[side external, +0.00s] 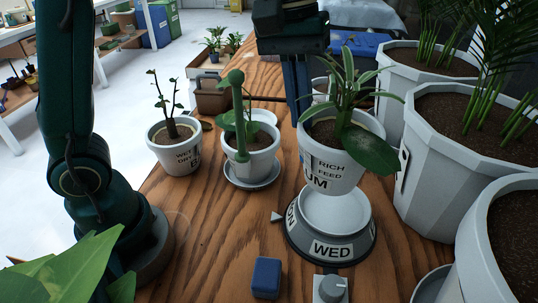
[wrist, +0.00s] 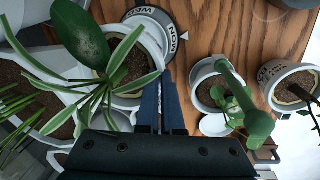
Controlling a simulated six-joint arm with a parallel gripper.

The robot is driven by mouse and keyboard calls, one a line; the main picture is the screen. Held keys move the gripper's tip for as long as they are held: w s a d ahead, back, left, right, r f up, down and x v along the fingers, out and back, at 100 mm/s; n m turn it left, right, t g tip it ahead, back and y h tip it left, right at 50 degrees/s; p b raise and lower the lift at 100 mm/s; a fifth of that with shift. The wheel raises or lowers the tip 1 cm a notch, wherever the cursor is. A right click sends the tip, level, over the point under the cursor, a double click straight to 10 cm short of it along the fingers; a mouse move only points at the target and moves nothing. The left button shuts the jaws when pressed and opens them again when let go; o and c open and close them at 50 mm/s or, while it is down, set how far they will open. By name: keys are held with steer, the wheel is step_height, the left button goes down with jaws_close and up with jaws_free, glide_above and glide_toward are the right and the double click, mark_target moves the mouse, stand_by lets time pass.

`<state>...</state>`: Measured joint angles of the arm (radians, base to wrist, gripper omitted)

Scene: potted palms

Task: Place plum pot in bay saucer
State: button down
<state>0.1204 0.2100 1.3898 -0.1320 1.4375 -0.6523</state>
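The plum pot (side external: 332,172) is white, with "UM" and "RICH FEED" showing, and holds a striped leafy plant. It is over the rear of a round day dial (side external: 333,249) with a white top; I cannot tell whether they touch. My gripper (side external: 303,118) points down at the pot's left rim. In the wrist view its blue fingers (wrist: 161,108) are close together at the rim of the plum pot (wrist: 146,62), seemingly pinching it. An empty white saucer (wrist: 215,125) lies behind the staked pot; it also shows in the side view (side external: 264,115). No saucer label is readable.
A staked pot (side external: 262,164) stands on a grey saucer (side external: 251,184). A pot marked "WET DRY" (side external: 174,159) is left of it. Large palm planters (side external: 440,190) crowd the right. A blue block (side external: 266,278) and a grey knob (side external: 331,288) are at the front.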

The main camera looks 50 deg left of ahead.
steer(key=w+a+n+t+y, duration=0.1)
steer(key=w+a+n, duration=0.1)
steer(key=a+n, duration=0.55)
steer(key=w+a+n+y, duration=0.1)
steer(key=w+a+n, duration=0.2)
steer(key=a+n, duration=0.45)
steer(key=s+a+n+y, duration=0.1)
steer(key=s+a+n, duration=0.2)
steer(key=a, duration=0.6)
steer(key=s+a+n, duration=0.3)
steer(key=a, duration=0.5)
steer(key=w+d+f, duration=0.6)
steer(key=w+f, duration=0.3)
steer(key=f, duration=0.2)
steer(key=shift+w+d, duration=0.15)
steer(key=shift+d, duration=0.1)
steer(key=shift+f+g, duration=0.1)
steer(key=shift+g, duration=0.2)
steer(key=c, duration=1.1)
jaws_free()
steer(key=shift+o, duration=0.2)
